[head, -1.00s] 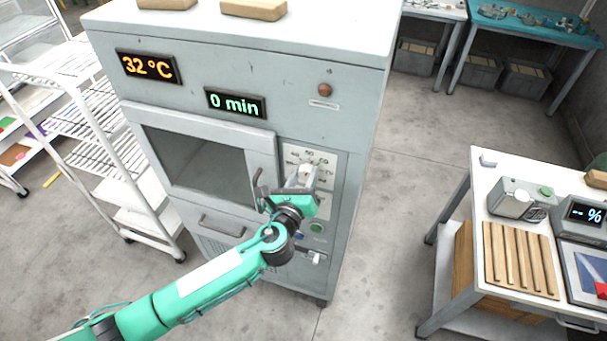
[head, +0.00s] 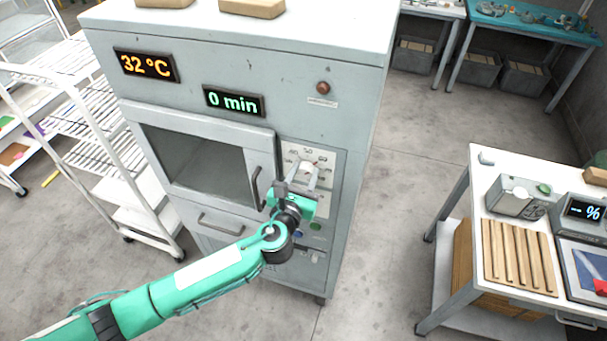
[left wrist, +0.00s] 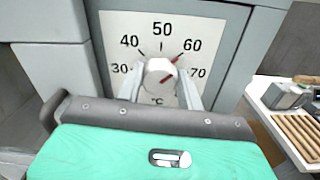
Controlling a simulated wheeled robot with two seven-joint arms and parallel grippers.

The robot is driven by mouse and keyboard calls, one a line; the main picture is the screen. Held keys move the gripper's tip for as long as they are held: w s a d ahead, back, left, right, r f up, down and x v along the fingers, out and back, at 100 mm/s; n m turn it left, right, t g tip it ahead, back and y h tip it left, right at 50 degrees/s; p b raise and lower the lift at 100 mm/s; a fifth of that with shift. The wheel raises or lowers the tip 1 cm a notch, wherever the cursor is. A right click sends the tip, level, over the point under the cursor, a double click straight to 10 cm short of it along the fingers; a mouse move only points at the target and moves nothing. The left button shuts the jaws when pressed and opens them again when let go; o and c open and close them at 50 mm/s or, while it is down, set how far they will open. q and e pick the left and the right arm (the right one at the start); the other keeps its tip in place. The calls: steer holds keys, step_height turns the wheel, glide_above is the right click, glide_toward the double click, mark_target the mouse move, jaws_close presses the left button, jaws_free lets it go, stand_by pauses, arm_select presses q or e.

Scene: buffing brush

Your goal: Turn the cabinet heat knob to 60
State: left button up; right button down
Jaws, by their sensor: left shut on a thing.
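The pale heat knob (left wrist: 160,78) sits on a white dial plate (left wrist: 120,28) marked 30 to 70 on the cabinet (head: 330,85) front. In the left wrist view, a red line runs across the knob's face, and a red mark just off its upper right lies toward the 60. My left gripper (left wrist: 160,88) is shut on the knob, one finger on each side. My right gripper is not in view.
The cabinet displays read 32 °C (head: 146,66) and 0 min (head: 233,102). A door handle (head: 257,188) stands just left of my gripper. A wire rack (head: 100,130) is at the left. A table (head: 480,190) with wooden slats is at the right, with clear floor between.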

arm_select(q)
steer(key=shift+f, duration=0.15)
steer(key=o, duration=1)
steer(key=shift+c, duration=0.2)
steer(key=shift+o, duration=0.2)
steer(key=shift+s, duration=0.1)
steer(key=b+v, duration=0.5)
steer(key=v, duration=0.8)
steer(key=shift+s, duration=0.3)
steer(key=shift+a, duration=0.15)
